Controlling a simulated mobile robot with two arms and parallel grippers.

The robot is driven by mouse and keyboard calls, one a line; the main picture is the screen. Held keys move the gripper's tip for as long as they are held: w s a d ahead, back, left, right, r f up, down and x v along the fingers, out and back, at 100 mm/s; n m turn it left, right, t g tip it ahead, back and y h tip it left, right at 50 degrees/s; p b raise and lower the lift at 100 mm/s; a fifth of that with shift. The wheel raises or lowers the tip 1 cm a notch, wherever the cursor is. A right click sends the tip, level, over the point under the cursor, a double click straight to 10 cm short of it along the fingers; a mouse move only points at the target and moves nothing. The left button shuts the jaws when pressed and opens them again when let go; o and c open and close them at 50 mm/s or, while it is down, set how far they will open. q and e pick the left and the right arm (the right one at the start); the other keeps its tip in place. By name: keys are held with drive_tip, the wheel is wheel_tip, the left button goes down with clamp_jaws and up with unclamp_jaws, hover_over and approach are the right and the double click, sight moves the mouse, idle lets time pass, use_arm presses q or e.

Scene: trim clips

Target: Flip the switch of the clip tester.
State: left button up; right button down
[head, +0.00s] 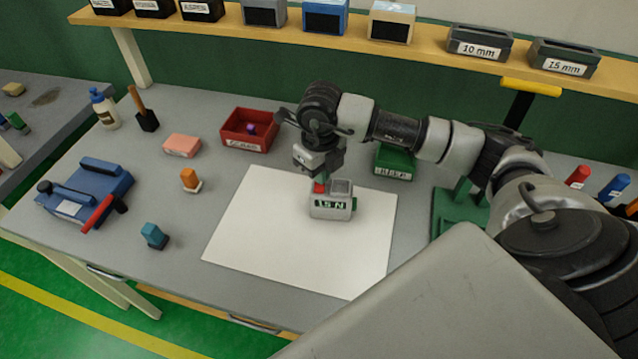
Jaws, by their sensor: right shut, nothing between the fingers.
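My right gripper (320,176) is shut and empty, pointing down right over the red switch. Its fingertips are at or just above the switch; I cannot tell if they touch. My left gripper is not in view.
A red bin (248,131) and a green bin (394,162) stand behind the sheet. A blue device with a red handle (97,213), an orange piece (190,179) and a teal piece (154,236) are at left. A shelf (340,32) with boxes runs above.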

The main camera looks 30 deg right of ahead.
drive_tip(key=shift+f+b, duration=0.35)
drive_tip(key=shift+f, duration=0.1)
drive_tip(key=shift+r+p, duration=0.55)
drive_tip(key=shift+r, duration=0.2)
drive_tip(key=shift+r+p, duration=1.6)
drive_tip(key=shift+r, duration=1.2)
drive_tip(key=shift+f, duration=0.1)
